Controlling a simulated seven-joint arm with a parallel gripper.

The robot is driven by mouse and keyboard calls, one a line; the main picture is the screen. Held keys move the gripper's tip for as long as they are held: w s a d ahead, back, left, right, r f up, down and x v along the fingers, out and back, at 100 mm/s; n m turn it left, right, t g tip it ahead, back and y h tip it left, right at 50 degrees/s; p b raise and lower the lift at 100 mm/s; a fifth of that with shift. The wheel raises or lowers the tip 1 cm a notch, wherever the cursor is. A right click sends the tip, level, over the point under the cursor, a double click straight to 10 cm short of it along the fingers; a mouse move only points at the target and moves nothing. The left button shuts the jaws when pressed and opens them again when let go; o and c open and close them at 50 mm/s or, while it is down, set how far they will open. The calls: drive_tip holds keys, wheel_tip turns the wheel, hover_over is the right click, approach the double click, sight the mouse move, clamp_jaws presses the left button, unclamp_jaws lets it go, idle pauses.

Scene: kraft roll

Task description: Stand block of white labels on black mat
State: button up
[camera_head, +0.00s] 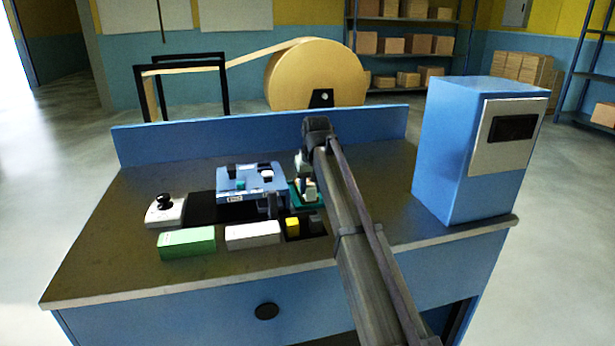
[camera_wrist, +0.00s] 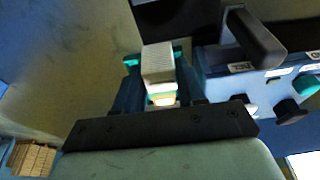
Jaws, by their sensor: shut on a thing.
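My gripper (camera_wrist: 160,88) is shut on a pale ribbed block, the block of white labels (camera_wrist: 157,62), which sticks out between the fingers with an orange patch near its base. In the head view the block (camera_head: 310,189) shows small, partly hidden by my arm, right of the blue device. Teal parts (camera_head: 296,199) show around it; I cannot tell whether it touches them. A black mat (camera_head: 305,236) lies at the front, with a yellow block (camera_head: 292,226) and a dark grey block (camera_head: 315,223) on it.
The blue device (camera_head: 235,187) with black knobs stands close left of my gripper, over another dark area (camera_head: 202,208). A white box (camera_head: 253,235) and green box (camera_head: 187,242) lie in front. A blue cabinet (camera_head: 440,150) stands right. The tabletop's left front is clear.

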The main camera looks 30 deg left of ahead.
sight(311, 200)
drive_tip(key=shift+f, duration=2.65)
drive_tip(key=shift+f, duration=0.8)
idle(0.6)
drive_tip(key=o, duration=1.1)
drive_tip(key=shift+r, duration=0.15)
drive_tip(key=v, duration=1.3)
drive_tip(key=shift+r, duration=0.3)
